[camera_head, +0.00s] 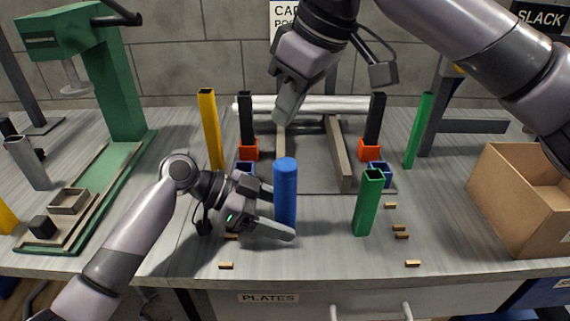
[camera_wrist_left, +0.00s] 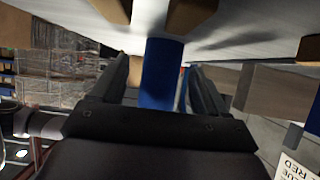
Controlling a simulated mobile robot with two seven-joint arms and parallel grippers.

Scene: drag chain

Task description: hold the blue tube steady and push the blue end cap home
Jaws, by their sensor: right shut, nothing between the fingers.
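The blue tube (camera_head: 286,205) stands upright near the front middle of the table. Its rounded top looks like the blue end cap (camera_head: 285,164); I cannot tell how far it is seated. My left gripper (camera_head: 281,212) reaches in low from the left, with one finger on either side of the tube. In the left wrist view the tube (camera_wrist_left: 161,75) stands between the fingers, with a visible gap on one side, so the gripper looks open. My right gripper (camera_head: 283,113) is shut and empty, pointing down, above and behind the tube in the picture.
A green square tube (camera_head: 367,204) stands to the right of the blue tube, and a yellow one (camera_head: 209,131) behind left. Several small tan pieces (camera_head: 401,236) lie on the table. A cardboard box (camera_head: 522,192) stands right, a green press (camera_head: 114,90) left.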

